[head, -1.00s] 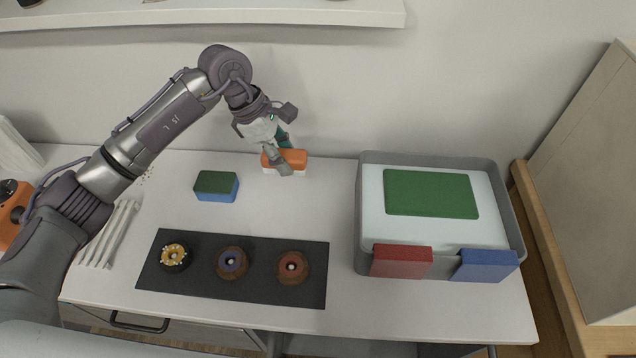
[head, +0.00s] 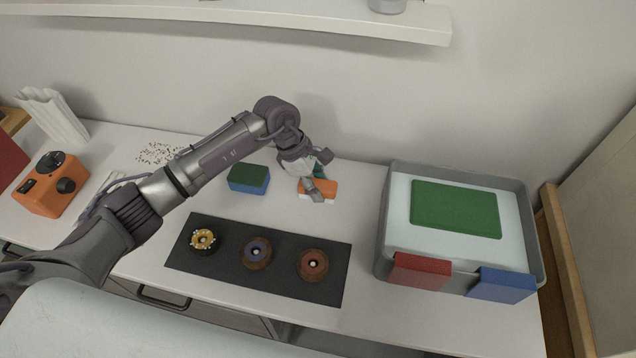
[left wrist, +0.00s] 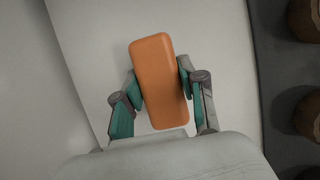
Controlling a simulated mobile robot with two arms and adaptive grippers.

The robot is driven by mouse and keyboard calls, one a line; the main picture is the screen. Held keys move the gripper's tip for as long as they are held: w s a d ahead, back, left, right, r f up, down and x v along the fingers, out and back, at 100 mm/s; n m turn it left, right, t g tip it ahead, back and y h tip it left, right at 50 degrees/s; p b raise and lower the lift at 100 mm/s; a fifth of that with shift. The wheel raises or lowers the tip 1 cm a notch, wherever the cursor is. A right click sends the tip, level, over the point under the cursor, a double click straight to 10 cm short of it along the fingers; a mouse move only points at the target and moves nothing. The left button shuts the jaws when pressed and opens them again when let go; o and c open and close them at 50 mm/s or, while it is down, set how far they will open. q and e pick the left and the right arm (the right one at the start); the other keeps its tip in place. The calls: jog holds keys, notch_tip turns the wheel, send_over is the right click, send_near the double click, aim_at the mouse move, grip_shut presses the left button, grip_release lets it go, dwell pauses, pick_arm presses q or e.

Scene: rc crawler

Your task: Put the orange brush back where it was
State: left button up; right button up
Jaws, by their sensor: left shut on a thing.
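The orange brush (head: 322,187) has an orange block top and a pale underside. It is near the back of the white table, right of the green-and-blue sponge (head: 249,180). My left gripper (head: 313,189) is shut on it, and in the left wrist view the brush (left wrist: 158,75) lies between the two fingers (left wrist: 162,95). The white tabletop is below it; I cannot tell whether the brush touches it. My right gripper is not in view.
A dark mat (head: 225,265) with three doughnut-like things lies in front. A grey bin (head: 384,225) with red (head: 420,271) and blue (head: 503,285) blocks at its front stands right. Crumbs (head: 158,153) and an orange device (head: 50,187) are left. A shelf (head: 250,17) hangs above.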

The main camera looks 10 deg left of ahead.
pick_arm(q)
jog(key=shift+f, duration=0.1)
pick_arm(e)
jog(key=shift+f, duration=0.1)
pick_arm(q)
jog(key=shift+f, duration=0.1)
jog(key=o, duration=1.2)
jog(key=shift+a+r, duration=0.1)
jog(key=shift+r, duration=0.3)
jog(key=b+v, duration=0.3)
jog(key=v, duration=0.7)
jog(key=shift+a+r, duration=0.1)
jog(key=shift+r, duration=0.15)
jog(key=shift+a+r, duration=0.15)
jog(key=shift+r, duration=0.4)
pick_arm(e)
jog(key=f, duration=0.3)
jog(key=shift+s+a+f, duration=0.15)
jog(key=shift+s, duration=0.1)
pick_arm(q)
jog(key=shift+s+f, duration=0.1)
